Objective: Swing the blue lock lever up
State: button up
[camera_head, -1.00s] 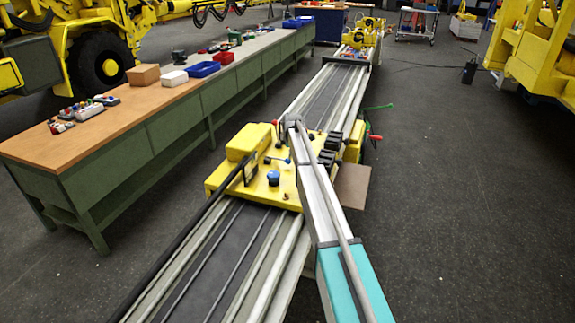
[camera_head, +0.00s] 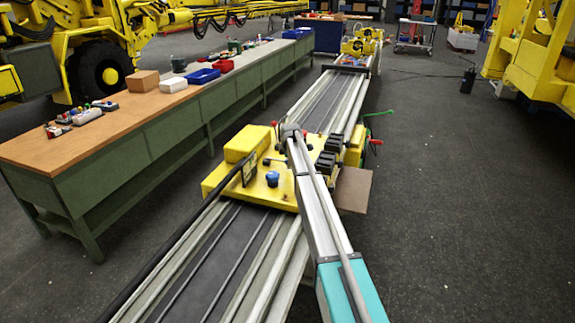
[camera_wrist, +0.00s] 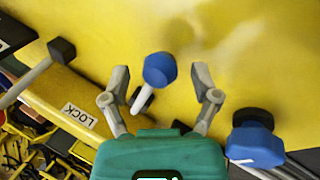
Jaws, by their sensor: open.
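The lock lever has a blue knob (camera_wrist: 160,70) on a pale stem that slants down and left to a dark pivot in the wrist view. My gripper (camera_wrist: 161,72) is open, with one grey finger on each side of the blue knob; I see no clear contact. A LOCK label (camera_wrist: 77,116) is on the yellow housing to the lower left. In the head view, the yellow carriage (camera_head: 257,190) sits on the rails; my arm hides my gripper, and I cannot make out the lock lever clearly.
A larger blue knob on a black base (camera_wrist: 255,140) stands right of my gripper; it also shows in the head view (camera_head: 272,179). A black-tipped lever (camera_wrist: 62,50) is at the left. A long workbench (camera_head: 130,117) runs along the left.

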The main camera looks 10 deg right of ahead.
jog(key=shift+f, duration=0.1)
dwell(0.3)
grip_shut()
